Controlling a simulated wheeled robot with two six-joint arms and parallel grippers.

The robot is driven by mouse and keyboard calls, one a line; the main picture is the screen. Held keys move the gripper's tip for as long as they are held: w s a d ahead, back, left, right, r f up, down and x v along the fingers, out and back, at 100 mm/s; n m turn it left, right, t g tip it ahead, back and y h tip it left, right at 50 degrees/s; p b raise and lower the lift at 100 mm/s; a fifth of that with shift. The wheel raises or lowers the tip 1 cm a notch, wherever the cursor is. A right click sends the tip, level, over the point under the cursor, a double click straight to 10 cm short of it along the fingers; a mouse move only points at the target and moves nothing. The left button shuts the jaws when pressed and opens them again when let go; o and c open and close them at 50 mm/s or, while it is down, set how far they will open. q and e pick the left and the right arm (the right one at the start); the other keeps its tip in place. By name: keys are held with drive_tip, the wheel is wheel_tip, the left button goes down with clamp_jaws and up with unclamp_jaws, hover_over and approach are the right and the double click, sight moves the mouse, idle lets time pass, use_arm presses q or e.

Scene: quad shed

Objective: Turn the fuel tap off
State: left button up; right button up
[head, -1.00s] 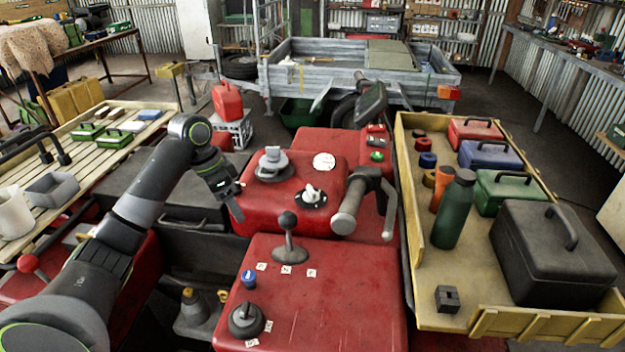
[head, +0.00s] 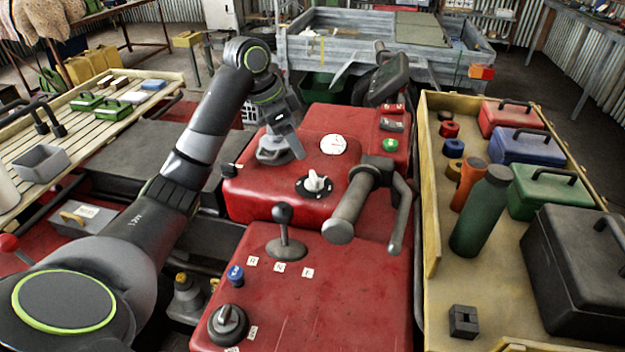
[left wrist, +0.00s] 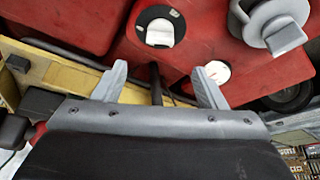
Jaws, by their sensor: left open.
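The fuel tap (head: 314,185) appears to be the white lever on a round dark plate on the red quad body, in the middle of the head view. The left wrist view shows its white lever (left wrist: 161,33) pale on its dark disc, beyond the gap between my fingers. My left gripper (head: 291,142) is over the grey filler cap, up and left of the tap in the head view. In the left wrist view my left gripper (left wrist: 162,76) has its fingers spread with nothing held between them. It does not touch the tap. My right gripper is not seen.
The grey filler cap (head: 274,150) and round white gauge (head: 333,145) stand near the tap. The handlebar grip (head: 347,210) is close on its right. A gear lever (head: 284,232) rises in front. A wooden tray (head: 432,190) with bottles and toolboxes is at right.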

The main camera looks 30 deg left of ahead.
use_arm(q)
hover_over(314, 175)
drive_tip(key=s+a, duration=0.2)
wheel_tip(314, 175, down, 5)
drive_tip(key=shift+d+f+p, duration=0.1)
drive_tip(key=shift+f+p, duration=0.1)
drive_tip(key=shift+p, duration=0.2)
drive_tip(key=x, duration=0.4)
drive_tip(key=shift+w, duration=0.15)
drive_tip(key=shift+x, duration=0.75)
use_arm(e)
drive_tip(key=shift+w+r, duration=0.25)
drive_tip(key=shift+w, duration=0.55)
use_arm(q)
drive_tip(key=shift+c, duration=0.3)
